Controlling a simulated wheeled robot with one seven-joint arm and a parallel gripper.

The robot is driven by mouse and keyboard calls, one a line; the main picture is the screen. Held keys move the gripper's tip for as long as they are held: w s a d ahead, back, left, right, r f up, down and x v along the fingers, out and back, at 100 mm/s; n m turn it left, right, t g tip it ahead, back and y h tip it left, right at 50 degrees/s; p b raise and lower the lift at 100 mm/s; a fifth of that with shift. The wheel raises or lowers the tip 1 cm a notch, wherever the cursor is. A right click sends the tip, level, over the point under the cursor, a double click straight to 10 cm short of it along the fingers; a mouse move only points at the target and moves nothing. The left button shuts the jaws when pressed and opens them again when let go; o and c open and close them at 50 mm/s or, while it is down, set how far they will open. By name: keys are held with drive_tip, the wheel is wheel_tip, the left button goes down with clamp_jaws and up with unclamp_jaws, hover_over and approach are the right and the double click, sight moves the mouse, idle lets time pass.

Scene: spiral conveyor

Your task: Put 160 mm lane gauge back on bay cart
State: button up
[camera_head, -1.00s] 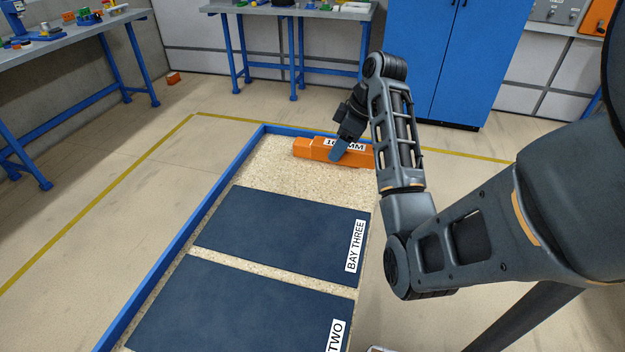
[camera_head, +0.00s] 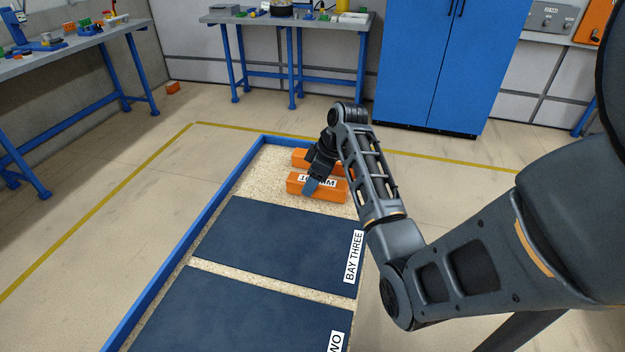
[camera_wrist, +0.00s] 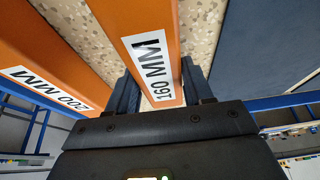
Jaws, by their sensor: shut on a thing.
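The 160 mm lane gauge (camera_head: 331,191) is an orange bar with a white label. My gripper (camera_head: 311,186) is shut across it. In the wrist view, the gauge (camera_wrist: 142,18) runs between the two fingers of my gripper (camera_wrist: 162,88), and its label reads 160 MM. The blue-rimmed cart bed (camera_head: 185,238) lies below, speckled tan with dark mats. The gauge is over its bare far end, beyond the BAY THREE mat (camera_head: 275,245). I cannot tell whether it touches the bed.
A second orange bar (camera_head: 301,157), labelled 200 MM in the wrist view (camera_wrist: 42,88), lies just behind the held gauge, partly hidden by my arm. A blue cabinet (camera_head: 425,65) and a workbench (camera_head: 290,20) stand at the back. The floor left of the bed is clear.

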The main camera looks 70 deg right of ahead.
sight(327, 182)
drive_tip(key=shift+f, duration=0.15)
drive_tip(key=o, duration=1)
drive_tip(key=shift+c, duration=0.2)
drive_tip(key=p+v, duration=0.1)
drive_tip(key=v, duration=1)
drive_tip(key=shift+w, duration=0.1)
drive_tip(key=shift+p+v, duration=0.55)
drive_tip(key=shift+v, duration=0.2)
drive_tip(key=shift+f, duration=0.1)
